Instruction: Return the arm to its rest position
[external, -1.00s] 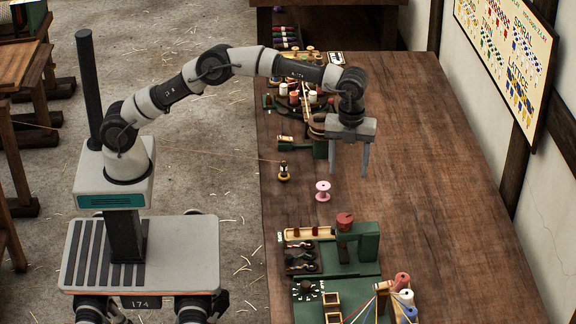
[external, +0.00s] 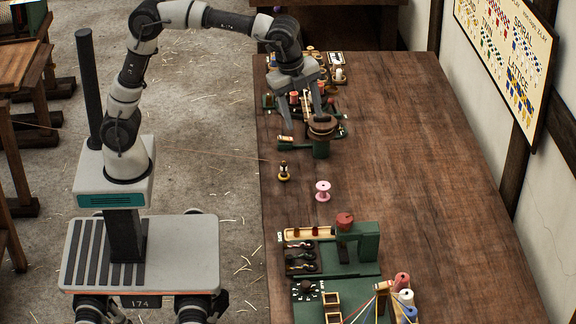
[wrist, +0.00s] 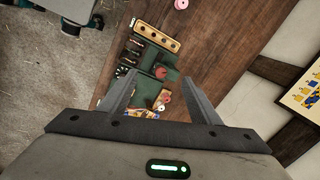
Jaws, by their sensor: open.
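My gripper (external: 298,108) is open and shows nothing between its fingers. In the external view it hangs tilted above the far left part of the wooden bench (external: 420,180), in front of the green device with a round brown top (external: 322,126). My arm is raised and bent, with its elbow high at the top of the picture. In the wrist view the two fingers (wrist: 158,95) stand apart, with the bench and a green machine seen below between them.
A pink spool (external: 323,190) and a small yellow-based post (external: 284,172) stand mid-bench. Green machines (external: 362,245) with colored spools (external: 402,281) fill the near end. A wall chart (external: 510,50) hangs at right. The bench's right side is clear.

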